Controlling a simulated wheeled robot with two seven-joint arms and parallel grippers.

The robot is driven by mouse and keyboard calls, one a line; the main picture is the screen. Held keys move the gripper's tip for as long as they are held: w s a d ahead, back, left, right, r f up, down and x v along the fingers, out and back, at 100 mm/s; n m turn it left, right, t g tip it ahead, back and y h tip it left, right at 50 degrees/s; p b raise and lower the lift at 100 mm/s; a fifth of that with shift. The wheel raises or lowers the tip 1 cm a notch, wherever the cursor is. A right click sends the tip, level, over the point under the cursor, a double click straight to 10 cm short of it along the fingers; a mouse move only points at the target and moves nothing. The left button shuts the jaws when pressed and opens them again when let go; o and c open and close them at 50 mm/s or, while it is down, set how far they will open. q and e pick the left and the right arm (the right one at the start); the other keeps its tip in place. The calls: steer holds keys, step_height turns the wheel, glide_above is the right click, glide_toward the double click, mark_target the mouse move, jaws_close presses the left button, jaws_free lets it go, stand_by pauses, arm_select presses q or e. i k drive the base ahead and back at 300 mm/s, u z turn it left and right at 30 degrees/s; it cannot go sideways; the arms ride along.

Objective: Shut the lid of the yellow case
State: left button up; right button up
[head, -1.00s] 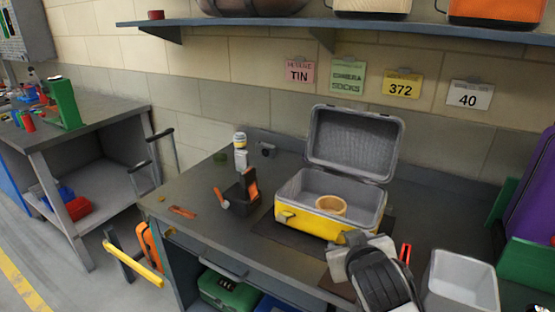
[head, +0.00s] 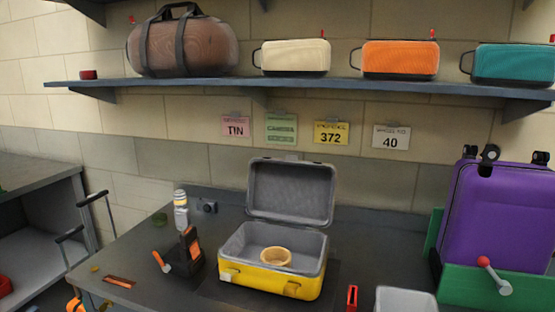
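The yellow case (head: 264,280) stands on the dark workbench in the head view. Its grey lid (head: 291,192) is raised, standing up from the back edge and leaning slightly back. The inside is grey, and a tan ring-shaped object (head: 276,256) lies in it toward the right. Latches show on the front of the case. Neither of my grippers is in the head view now.
A black holder with orange-handled tools (head: 187,254) and a bottle (head: 181,209) stand left of the case. A grey bin (head: 405,300) and a red object (head: 352,297) are at front right. A purple suitcase (head: 495,227) stands far right. A shelf (head: 300,88) hangs above.

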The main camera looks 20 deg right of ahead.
mark_target(290, 190)
steer(key=k, duration=1.15)
steer(key=z, duration=0.8)
steer(key=i, duration=0.85)
steer(key=u, duration=0.5)
steer(key=i, duration=0.65)
steer(key=u, duration=0.7)
